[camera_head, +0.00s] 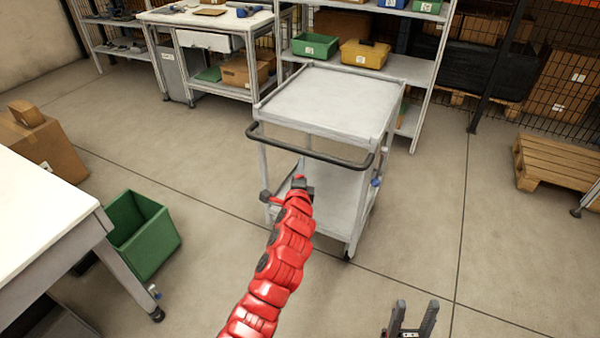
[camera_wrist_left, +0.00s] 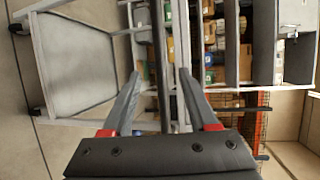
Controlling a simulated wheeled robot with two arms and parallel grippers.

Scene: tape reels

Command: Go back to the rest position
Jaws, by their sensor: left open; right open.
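My left arm, red, reaches toward the grey cart (camera_head: 330,98) in the head view, and its dark wrist end (camera_head: 303,188) is below the cart's handle (camera_head: 310,152). The left gripper (camera_wrist_left: 160,76) is open in the left wrist view. The dark handle bar (camera_wrist_left: 158,45) runs between its fingers in that picture; I cannot tell whether it lies within the jaws or beyond them. My right gripper (camera_head: 411,318) is open and empty over the floor at the bottom edge of the head view.
A white table (camera_head: 40,215) stands at the left, with a green bin (camera_head: 142,235) on the floor beside it. A cardboard box (camera_head: 45,150) is behind. Shelving with a green crate (camera_head: 315,46) and yellow crate (camera_head: 364,54) stands behind the cart. A wooden pallet (camera_head: 555,163) lies right; floor before it is clear.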

